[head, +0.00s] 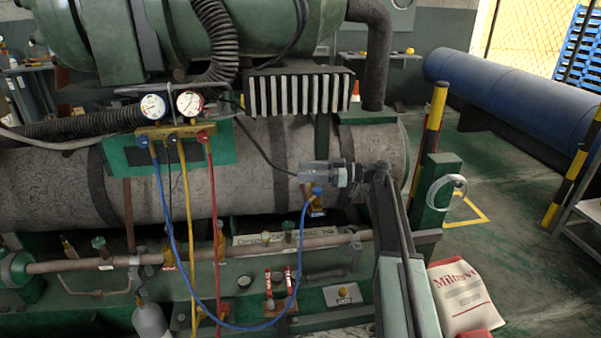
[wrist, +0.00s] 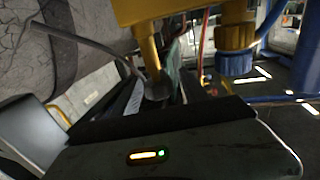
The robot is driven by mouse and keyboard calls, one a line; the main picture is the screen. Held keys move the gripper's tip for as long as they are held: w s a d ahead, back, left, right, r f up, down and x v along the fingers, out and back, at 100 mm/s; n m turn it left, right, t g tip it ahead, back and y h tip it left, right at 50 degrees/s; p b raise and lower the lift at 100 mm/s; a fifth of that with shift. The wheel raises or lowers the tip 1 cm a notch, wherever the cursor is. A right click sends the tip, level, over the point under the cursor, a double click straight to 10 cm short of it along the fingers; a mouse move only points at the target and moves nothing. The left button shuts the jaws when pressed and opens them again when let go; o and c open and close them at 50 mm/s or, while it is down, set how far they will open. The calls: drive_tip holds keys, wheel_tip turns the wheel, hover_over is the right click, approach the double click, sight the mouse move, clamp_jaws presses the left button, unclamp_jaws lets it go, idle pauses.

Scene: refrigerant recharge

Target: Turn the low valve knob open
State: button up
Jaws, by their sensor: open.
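The yellow manifold (head: 175,130) carries two round gauges above it. A blue knob (head: 142,141) is at its left end and a red knob (head: 203,136) at its right. A blue hose (head: 165,205) loops from the manifold to a brass fitting with a blue collar (head: 317,192). My gripper (head: 310,172) points left, open, just above that fitting and well right of the manifold. In the wrist view, a blue ribbed collar (wrist: 235,62) hangs below a yellow body, beyond my dark gripper housing. Whether the fingers touch it I cannot tell.
A large grey tank (head: 60,190) lies behind the hoses. The yellow hose (head: 187,220) and red hose (head: 212,230) hang below the manifold. A white sack (head: 462,295) sits lower right.

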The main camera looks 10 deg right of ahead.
drive_tip(key=shift+w+a, duration=0.15)
drive_tip(key=shift+a, duration=0.55)
clamp_jaws()
drive_tip(key=shift+s+n+g, duration=0.2)
drive_tip(key=shift+n+g, duration=0.6)
drive_tip(key=shift+g, duration=0.45)
drive_tip(key=shift+s+n+g, duration=0.25)
drive_tip(key=shift+n+g, duration=0.55)
drive_tip(key=shift+g, duration=0.4)
drive_tip(key=shift+s+n+g, duration=0.2)
drive_tip(key=shift+n+g, duration=0.6)
drive_tip(key=shift+g, duration=0.45)
unclamp_jaws()
